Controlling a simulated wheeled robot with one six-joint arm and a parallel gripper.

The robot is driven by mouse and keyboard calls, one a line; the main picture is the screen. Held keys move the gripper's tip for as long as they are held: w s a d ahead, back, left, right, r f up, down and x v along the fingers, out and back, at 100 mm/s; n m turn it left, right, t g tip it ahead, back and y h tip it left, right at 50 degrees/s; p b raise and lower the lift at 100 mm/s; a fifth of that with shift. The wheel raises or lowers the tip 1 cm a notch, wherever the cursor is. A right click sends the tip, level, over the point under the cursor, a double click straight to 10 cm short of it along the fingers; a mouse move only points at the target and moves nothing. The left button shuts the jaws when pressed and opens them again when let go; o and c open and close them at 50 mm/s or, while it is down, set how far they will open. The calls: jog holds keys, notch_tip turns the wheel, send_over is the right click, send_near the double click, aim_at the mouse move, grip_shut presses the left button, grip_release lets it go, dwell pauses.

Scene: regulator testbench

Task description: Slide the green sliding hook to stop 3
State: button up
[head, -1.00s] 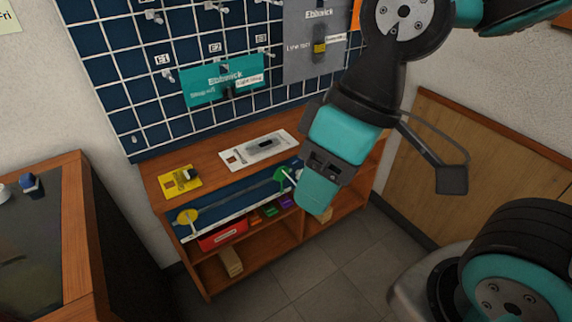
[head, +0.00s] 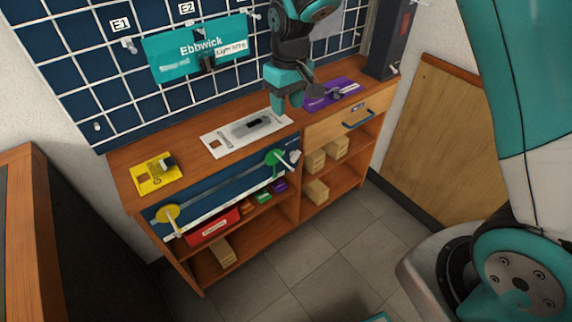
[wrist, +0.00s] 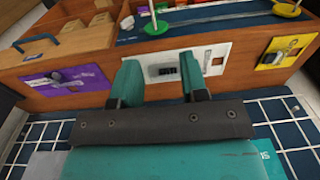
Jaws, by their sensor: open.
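The green sliding hook (head: 275,160) sits near the right end of a rail (head: 222,189) on the bench's blue front panel in the head view. Its light handle sticks out to the right. A yellow round piece (head: 167,215) with a pale handle is at the rail's left end. Stop numbers are too small to read. My gripper (head: 284,106) is above the bench top, behind the rail and apart from the hook. In the wrist view my gripper (wrist: 160,80) is open and empty, its fingers over a white plate. The green hook (wrist: 156,27) shows beyond them.
A yellow plate (head: 157,174), a white switch plate (head: 248,129) and a purple plate (head: 333,92) lie on the bench top. A teal Ebbwick panel (head: 200,50) hangs on the grid wall behind. Shelves below hold a red box (head: 213,227) and several wooden blocks.

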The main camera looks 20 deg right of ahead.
send_over(287, 164)
notch_tip(287, 164, down, 4)
jog(key=f, duration=0.1)
notch_tip(287, 164, down, 16)
dwell(0.4)
grip_shut()
